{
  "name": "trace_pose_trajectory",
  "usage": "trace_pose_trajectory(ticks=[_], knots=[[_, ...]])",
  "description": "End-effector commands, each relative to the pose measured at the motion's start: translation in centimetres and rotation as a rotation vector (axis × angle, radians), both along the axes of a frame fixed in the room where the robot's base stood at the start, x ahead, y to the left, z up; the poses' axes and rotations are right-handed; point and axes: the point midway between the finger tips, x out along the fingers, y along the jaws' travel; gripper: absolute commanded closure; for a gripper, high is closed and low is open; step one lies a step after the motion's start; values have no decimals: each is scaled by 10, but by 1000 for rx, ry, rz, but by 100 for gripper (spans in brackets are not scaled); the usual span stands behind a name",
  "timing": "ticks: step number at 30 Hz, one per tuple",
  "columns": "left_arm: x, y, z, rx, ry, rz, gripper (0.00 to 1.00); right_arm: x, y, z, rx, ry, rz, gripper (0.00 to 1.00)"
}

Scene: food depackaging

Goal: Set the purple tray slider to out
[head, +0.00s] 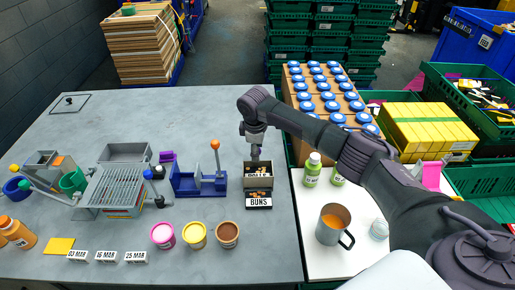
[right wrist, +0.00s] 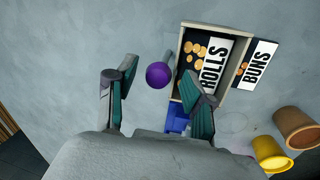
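My left gripper is not in view.
A blue device with an orange-balled lever (head: 215,145) stands left of the box. Pink, yellow and brown cups (head: 227,231) stand in front. The table's back area (head: 180,110) is clear.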

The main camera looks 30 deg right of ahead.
Motion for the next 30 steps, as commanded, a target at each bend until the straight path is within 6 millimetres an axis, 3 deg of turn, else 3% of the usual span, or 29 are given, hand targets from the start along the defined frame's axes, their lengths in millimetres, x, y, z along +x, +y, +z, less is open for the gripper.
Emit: trace_pose_trajectory(ticks=[4, 7, 11, 24, 30], knots=[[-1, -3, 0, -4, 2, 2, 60, 1, -1, 1, -1, -2, -2, 47], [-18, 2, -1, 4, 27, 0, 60, 1, -1, 2, -2, -3, -2, 47], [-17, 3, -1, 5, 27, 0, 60, 0, 0, 12, -2, -5, -2, 47], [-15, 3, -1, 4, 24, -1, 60, -12, 11, 97, -1, -5, 0, 47], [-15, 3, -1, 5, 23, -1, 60, -16, 14, 116, -1, -2, 0, 47]])
